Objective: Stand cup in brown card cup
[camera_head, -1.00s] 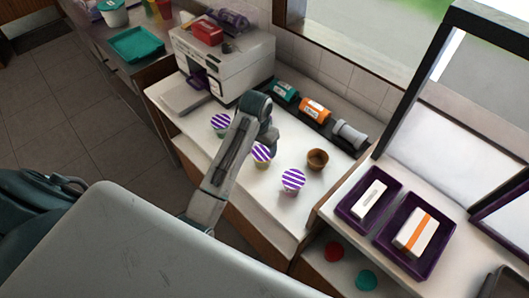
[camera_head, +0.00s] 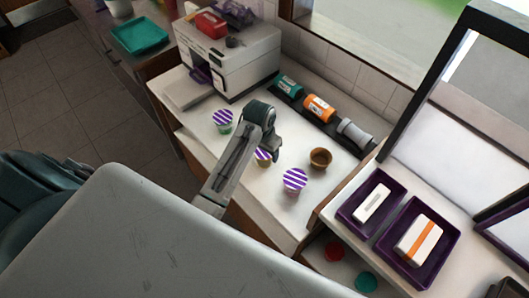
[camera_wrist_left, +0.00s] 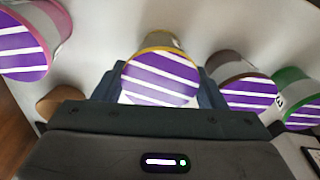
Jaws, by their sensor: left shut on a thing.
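Several small cups with purple-and-white striped lids stand on the white counter. The yellow-rimmed cup (camera_wrist_left: 160,78) is between the fingers of my left gripper (camera_head: 271,158), which is shut on it. In the head view this yellow cup (camera_head: 262,157) is partly hidden by my arm. The pink cup (camera_head: 294,181) stands nearer the front edge, and the green cup (camera_head: 223,120) stands to the left. A brown-rimmed cup (camera_wrist_left: 243,84) stands close beside the gripper in the wrist view. The empty brown card cup (camera_head: 320,158) stands upright, right of the gripper.
A white machine (camera_head: 230,62) stands at the counter's back left. A dark rack with teal, orange and grey rolls (camera_head: 318,107) lies along the wall. Purple trays (camera_head: 419,247) with white boxes are at the right.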

